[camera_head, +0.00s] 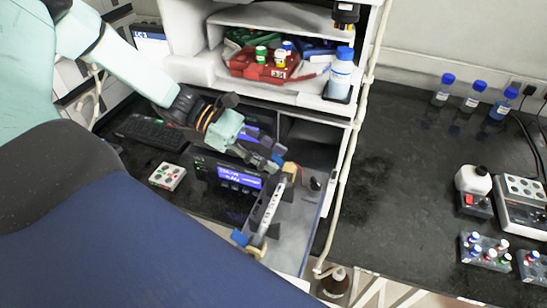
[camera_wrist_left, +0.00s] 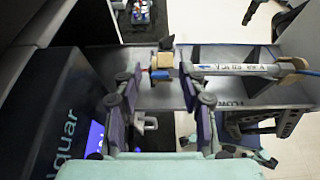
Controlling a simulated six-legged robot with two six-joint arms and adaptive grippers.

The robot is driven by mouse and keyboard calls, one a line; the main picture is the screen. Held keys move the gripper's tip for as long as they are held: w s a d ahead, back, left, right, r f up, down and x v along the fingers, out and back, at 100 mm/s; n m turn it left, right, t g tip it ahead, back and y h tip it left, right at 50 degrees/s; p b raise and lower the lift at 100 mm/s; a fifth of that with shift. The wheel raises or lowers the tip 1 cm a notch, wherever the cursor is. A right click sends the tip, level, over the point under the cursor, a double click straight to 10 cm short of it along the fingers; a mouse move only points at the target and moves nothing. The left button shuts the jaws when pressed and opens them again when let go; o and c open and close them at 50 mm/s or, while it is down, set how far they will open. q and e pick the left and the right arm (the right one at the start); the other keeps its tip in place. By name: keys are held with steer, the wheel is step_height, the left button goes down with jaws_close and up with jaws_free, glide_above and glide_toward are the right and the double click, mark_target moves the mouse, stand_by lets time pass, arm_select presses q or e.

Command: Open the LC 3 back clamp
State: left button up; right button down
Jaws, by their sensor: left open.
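The column (camera_head: 264,208) is a pale tube on a grey metal tray (camera_head: 300,205), and it also shows in the wrist view (camera_wrist_left: 235,69). The back clamp (camera_head: 290,168) is a tan piece at its far end. In the wrist view the clamp (camera_wrist_left: 165,46) shows tan and black, with a blue part below. A blue and tan front clamp (camera_head: 242,238) sits at the near end. My left gripper (camera_head: 276,162) is open beside the back clamp. In the wrist view its fingertips (camera_wrist_left: 161,74) lie either side of the clamp; contact cannot be told.
A dark instrument with a lit blue display (camera_head: 239,180) stands left of the column. A shelf (camera_head: 245,93) with a red bin is above. A hanging tube (camera_head: 348,150) runs down right of the tray.

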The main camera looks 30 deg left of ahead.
arm_select(q)
steer(key=shift+w+d, duration=0.25)
steer(key=shift+d, duration=0.5)
steer(key=shift+s+a, duration=0.35)
steer(key=shift+a, duration=0.15)
steer(key=shift+c, duration=1.3)
steer(key=shift+w+d, duration=0.3)
steer(key=shift+d, duration=0.05)
steer(key=c, duration=0.5)
steer(key=shift+s, duration=0.1)
jaws_close()
